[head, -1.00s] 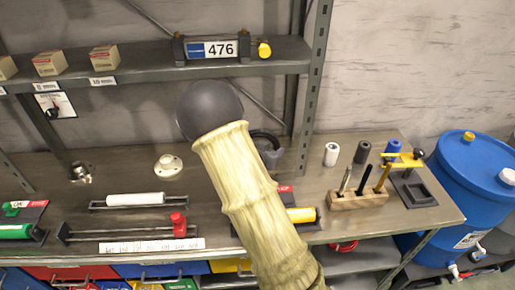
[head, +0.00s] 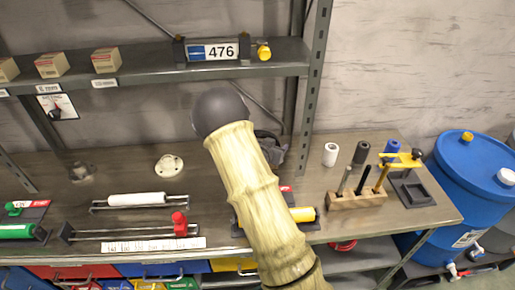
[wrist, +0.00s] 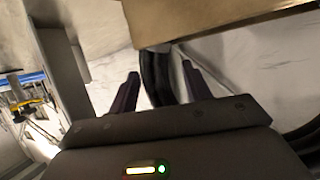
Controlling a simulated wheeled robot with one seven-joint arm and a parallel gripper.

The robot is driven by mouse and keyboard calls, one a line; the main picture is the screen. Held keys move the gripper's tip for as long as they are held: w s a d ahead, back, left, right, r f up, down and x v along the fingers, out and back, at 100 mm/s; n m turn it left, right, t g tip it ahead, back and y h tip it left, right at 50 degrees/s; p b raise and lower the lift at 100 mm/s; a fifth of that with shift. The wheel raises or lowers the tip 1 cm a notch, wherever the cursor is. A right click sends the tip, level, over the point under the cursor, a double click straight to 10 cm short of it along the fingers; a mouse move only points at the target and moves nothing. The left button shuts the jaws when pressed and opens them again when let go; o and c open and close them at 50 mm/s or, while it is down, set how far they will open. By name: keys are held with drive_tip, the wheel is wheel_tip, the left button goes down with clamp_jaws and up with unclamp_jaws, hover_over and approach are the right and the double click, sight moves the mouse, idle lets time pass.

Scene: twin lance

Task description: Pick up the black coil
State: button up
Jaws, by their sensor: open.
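The black coil (head: 266,134) lies on the bench top near the rear, mostly hidden behind my arm in the head view. In the wrist view a dark curved strand of the coil (wrist: 155,77) shows between the two fingers of my gripper (wrist: 160,70). More dark curved strands show at the lower right of that view. The fingers are apart, with bright gaps on both sides of the strand. I cannot tell how deep the strand sits between them. In the head view my gripper (head: 275,155) is a dark shape partly hidden behind my arm.
A shelf (head: 150,70) with small boxes runs above the bench at the back. A metal upright (head: 313,90) stands close to the coil. Several cylinders and a wooden block (head: 357,199) with tools stand to the right. A blue barrel (head: 462,185) is beyond the bench end.

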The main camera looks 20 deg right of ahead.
idle(0.3)
clamp_jaws()
wheel_tip(320, 180, up, 10)
idle(0.7)
idle(0.3)
